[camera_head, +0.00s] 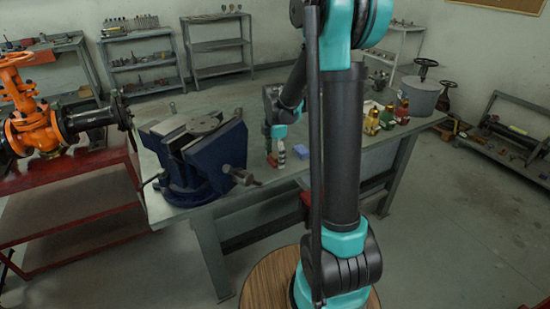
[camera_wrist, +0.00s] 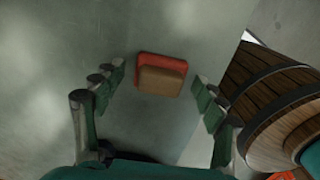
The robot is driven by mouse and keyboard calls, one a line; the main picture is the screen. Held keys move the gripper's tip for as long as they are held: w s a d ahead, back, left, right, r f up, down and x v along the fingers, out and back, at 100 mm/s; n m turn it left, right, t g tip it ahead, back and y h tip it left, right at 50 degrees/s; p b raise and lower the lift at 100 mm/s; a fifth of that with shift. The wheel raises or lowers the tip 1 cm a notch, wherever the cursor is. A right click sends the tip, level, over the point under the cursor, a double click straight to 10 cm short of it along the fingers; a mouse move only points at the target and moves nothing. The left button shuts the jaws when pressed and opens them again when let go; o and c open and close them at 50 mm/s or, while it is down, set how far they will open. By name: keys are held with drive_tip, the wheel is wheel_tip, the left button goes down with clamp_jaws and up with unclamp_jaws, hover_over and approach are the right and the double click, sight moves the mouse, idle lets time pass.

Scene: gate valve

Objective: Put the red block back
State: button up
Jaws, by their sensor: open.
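In the wrist view a red block (camera_wrist: 174,64) with a tan-brown face turned to the camera lies on a plain grey-green surface. My gripper (camera_wrist: 161,88) is open, with one finger left and one right of the block and gaps on both sides. I cannot tell how far the fingertips are above the surface. In the head view my gripper (camera_head: 276,152) points down over the grey workbench (camera_head: 245,187), right of the blue vise. A small red patch (camera_head: 271,161) shows at its tip, probably the block, partly hidden by the fingers.
A blue vise (camera_head: 195,160) stands left of my gripper. A small blue block (camera_head: 299,152) lies just right of it. Brass and red fittings (camera_head: 380,118) and a grey container (camera_head: 420,95) stand farther right. An orange valve (camera_head: 35,125) sits on a red stand at left.

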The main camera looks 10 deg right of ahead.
sight(275, 155)
wheel_tip(275, 155, up, 11)
drive_tip(key=s+d+f+m+t, duration=0.2)
drive_tip(key=s+f+m, duration=0.3)
drive_tip(key=s+m, duration=0.5)
drive_tip(key=s+d+f+m+t, duration=0.2)
drive_tip(key=s+f+m, duration=0.4)
drive_tip(key=s+m, duration=0.5)
drive_tip(key=shift+s+f+m, duration=0.3)
drive_tip(key=shift+s, duration=0.2)
